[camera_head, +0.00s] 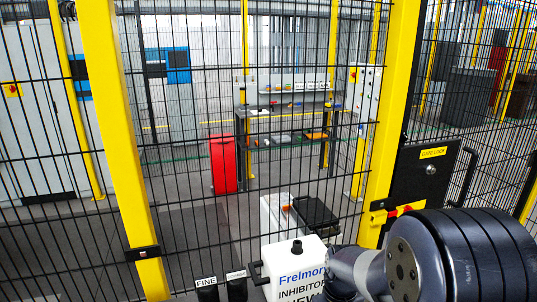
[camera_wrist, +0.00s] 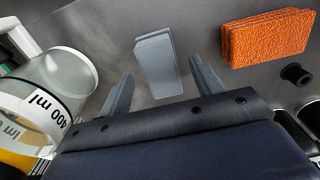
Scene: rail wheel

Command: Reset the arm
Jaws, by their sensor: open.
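My gripper (camera_wrist: 158,85) shows in the wrist view with its two grey fingers spread apart. Nothing is between the fingers. A small grey block (camera_wrist: 158,64) lies on the grey surface beyond the fingertips, apart from them. In the head view my arm's dark rounded joint fills the lower right, and the gripper itself is hidden there.
The wrist view shows a clear 400 ml beaker (camera_wrist: 62,82) close at left and orange sponges (camera_wrist: 266,38) at upper right. In the head view, a black mesh fence with yellow posts (camera_head: 118,150), a gate lock (camera_head: 430,170) and a white inhibitor container (camera_head: 293,265) stand ahead.

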